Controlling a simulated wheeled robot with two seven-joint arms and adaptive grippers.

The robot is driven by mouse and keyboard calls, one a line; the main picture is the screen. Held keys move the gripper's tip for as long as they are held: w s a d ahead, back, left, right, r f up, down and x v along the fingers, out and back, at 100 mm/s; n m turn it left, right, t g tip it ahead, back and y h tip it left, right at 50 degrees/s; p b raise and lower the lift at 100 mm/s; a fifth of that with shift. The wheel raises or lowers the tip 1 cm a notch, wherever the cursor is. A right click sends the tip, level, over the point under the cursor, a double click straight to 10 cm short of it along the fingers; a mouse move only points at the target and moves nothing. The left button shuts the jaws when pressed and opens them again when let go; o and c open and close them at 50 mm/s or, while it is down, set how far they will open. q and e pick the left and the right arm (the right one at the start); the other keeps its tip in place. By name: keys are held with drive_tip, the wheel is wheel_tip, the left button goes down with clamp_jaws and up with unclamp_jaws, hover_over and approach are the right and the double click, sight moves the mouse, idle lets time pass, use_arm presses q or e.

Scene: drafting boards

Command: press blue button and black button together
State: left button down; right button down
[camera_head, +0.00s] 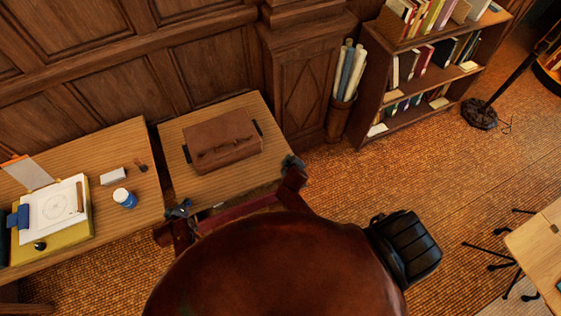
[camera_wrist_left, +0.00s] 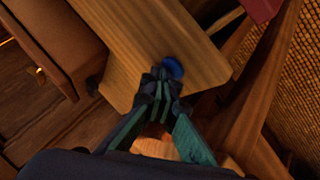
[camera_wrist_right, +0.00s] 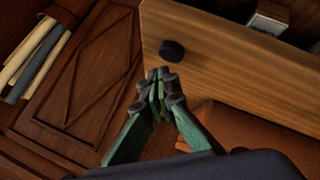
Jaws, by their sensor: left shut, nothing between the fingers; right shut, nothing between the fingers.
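The blue button (camera_wrist_left: 172,67) is a round disc near the edge of a wooden surface in the left wrist view. My left gripper (camera_wrist_left: 163,76) is shut and empty, its tips right beside the blue button; I cannot tell if they touch. The black button (camera_wrist_right: 172,50) is a round dark disc near a wooden edge in the right wrist view. My right gripper (camera_wrist_right: 160,76) is shut and empty, its tips just short of the black button in the picture. In the head view the left gripper (camera_head: 178,209) and right gripper (camera_head: 292,162) are at the small table's front corners; neither button shows clearly there.
A brown case (camera_head: 222,140) lies on the small table (camera_head: 175,130). The desk (camera_head: 140,150) at left holds a drawing board (camera_head: 80,238), a blue-and-white jar (camera_head: 124,198) and a white block (camera_head: 113,176). A bookshelf (camera_head: 372,90) stands behind right.

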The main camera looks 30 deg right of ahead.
drive_tip(key=shift+r, duration=2.45)
